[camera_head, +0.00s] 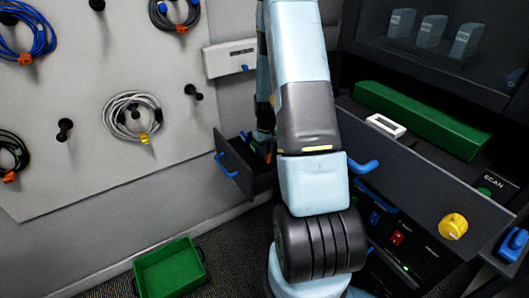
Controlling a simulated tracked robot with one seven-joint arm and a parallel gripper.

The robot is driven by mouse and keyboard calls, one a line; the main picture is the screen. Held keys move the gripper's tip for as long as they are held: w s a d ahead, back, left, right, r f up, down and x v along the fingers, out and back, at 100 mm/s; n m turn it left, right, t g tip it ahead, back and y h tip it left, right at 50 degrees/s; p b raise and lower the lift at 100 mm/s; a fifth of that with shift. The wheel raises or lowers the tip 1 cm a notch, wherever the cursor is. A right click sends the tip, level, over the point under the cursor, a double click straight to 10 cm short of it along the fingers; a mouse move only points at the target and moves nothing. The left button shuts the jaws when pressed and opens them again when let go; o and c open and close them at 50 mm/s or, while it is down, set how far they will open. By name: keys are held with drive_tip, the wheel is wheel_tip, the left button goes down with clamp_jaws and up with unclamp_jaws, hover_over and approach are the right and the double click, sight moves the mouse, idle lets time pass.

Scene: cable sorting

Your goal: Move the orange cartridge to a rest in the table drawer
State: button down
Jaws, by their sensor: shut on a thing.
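My gripper (263,146) is small in the head view, partly hidden behind my own arm, and it is down at the open dark drawer (238,180) left of the arm. It is shut on the orange cartridge (268,157), of which only a small orange patch shows at the fingers. Whether the cartridge touches the drawer floor cannot be told. The drawer has a blue handle (226,165) on its front, and its right part is hidden by my arm.
A pegboard (90,165) with coiled cables stands at left. A green bin (170,268) is on the floor. At right is a dark console with a green block (420,118), a yellow knob (453,226) and blue handles. A white box (230,58) hangs above the drawer.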

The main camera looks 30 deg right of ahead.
drive_tip(key=shift+f, duration=1.4)
idle(2.2)
drive_tip(key=c, duration=0.9)
unclamp_jaws()
drive_tip(key=shift+o, duration=0.5)
drive_tip(key=o, duration=0.4)
drive_tip(key=shift+r, duration=3.5)
